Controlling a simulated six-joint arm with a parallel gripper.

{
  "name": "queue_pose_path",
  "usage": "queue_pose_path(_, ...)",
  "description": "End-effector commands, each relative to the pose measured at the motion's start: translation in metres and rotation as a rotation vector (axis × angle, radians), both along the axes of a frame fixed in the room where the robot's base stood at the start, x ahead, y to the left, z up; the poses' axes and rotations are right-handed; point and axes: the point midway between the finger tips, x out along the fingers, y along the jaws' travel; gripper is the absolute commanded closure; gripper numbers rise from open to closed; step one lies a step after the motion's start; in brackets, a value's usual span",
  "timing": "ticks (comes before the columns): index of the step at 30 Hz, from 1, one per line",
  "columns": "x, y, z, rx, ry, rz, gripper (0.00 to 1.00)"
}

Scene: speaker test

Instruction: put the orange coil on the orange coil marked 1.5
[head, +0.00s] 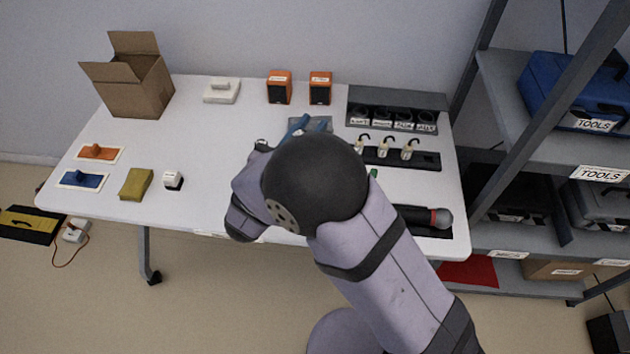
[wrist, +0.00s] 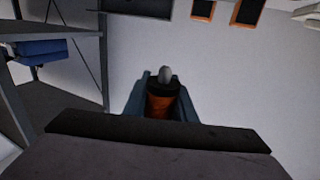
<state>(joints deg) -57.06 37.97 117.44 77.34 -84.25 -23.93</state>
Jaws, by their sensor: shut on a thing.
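My gripper (wrist: 161,82) shows in the wrist view with its blue-grey fingers shut on an orange piece (wrist: 160,105). The piece has a dark band and a rounded grey tip, and looks like the orange coil. In the head view my dark wrist joint hides most of the gripper and the held piece. No mark 1.5 can be read, so I cannot tell which thing is the marked coil. Two orange boxes with dark fronts, the left box (head: 279,87) and the right box (head: 320,88), bear small unreadable labels.
On the white table (head: 215,140) are an open carton (head: 133,85), orange (head: 97,153) and blue (head: 82,180) pads, a yellow sponge (head: 136,184) and a small white block (head: 173,180). Black holders (head: 425,160) stand right. A shelf rack (head: 515,130) borders the table.

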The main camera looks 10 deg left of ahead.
Motion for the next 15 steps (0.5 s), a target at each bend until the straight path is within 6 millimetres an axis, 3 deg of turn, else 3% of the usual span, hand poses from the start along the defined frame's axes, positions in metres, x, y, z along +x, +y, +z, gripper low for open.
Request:
queue_pose_path(2,0.001,-0.016,0.01,0.002,-0.002,-0.051,0.98)
queue_pose_path(6,-0.007,-0.031,0.003,-0.003,0.001,-0.116,0.98)
queue_pose_path(15,-0.01,-0.036,-0.008,-0.003,0.001,-0.14,0.98)
